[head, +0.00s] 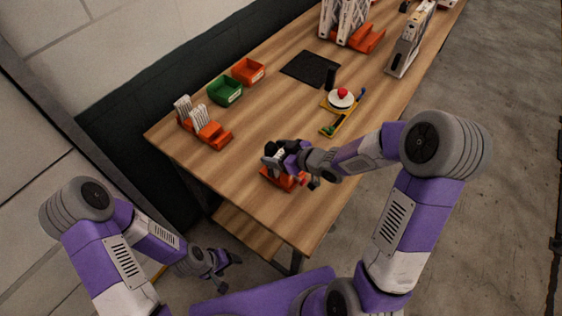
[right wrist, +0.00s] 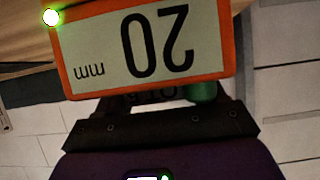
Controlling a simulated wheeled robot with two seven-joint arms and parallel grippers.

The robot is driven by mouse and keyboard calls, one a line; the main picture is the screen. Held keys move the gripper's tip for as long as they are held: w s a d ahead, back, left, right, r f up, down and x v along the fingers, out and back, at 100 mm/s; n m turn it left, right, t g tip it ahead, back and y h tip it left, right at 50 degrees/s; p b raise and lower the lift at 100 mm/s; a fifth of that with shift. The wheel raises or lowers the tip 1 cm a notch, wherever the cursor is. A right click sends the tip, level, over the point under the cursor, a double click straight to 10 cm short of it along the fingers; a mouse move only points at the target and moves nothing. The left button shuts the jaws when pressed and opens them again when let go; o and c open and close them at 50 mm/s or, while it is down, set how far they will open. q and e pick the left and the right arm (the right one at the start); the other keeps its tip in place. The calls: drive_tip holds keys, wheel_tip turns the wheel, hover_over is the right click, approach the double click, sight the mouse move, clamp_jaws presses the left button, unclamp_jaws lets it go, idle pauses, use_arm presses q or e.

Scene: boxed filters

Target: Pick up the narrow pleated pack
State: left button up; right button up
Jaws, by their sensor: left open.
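Two pale, ribbed pieces, which look like pleated packs (head: 199,117), stand upright in an orange holder (head: 216,138) at the table's left end. I cannot tell which is narrower. My right gripper (head: 278,160) is over a second orange holder (head: 283,181) near the table's front edge, beside a small dark and pale piece that it partly hides. The right wrist view shows an orange-edged label (right wrist: 140,45) reading "20 mm" upside down, close in front of the gripper. Its fingers are not clear there. My left gripper (head: 228,272) is open and empty, below the table's left front edge.
A green bin (head: 225,90) and an orange bin (head: 248,71) stand along the back edge. Pale frames (head: 410,45) stand at the far end. The left middle of the table is clear.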

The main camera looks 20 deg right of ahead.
drive_tip(key=c, duration=0.4)
drive_tip(key=shift+r, duration=0.15)
